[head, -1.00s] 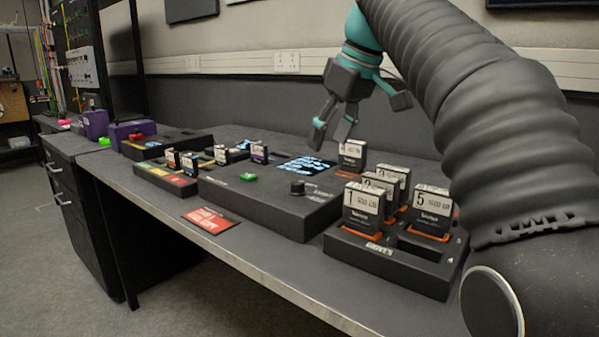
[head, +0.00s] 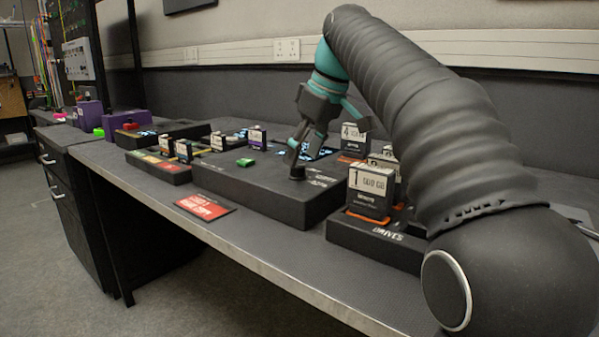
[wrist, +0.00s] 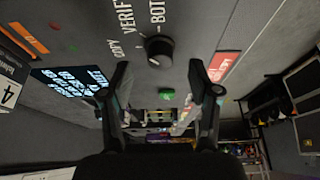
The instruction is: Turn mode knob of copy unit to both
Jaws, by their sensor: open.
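The copy unit (head: 262,190) is a wide dark box on the bench. Its mode knob (wrist: 159,49) is a black round knob beside the white words COPY, VERIFY and BOTH, seen in the wrist view. I cannot clearly tell which word it points to. My gripper (wrist: 159,68) is open, with a finger on either side of the knob in the picture and nothing held. Contact with the knob cannot be told.
A lit screen (head: 312,151) and a green button (head: 245,162) are on the unit. At right, a dock (head: 365,237) holds upright drives, one marked 1 (head: 370,190). Smaller drives stand at left. A red card (head: 205,207) lies in front; bench front is otherwise clear.

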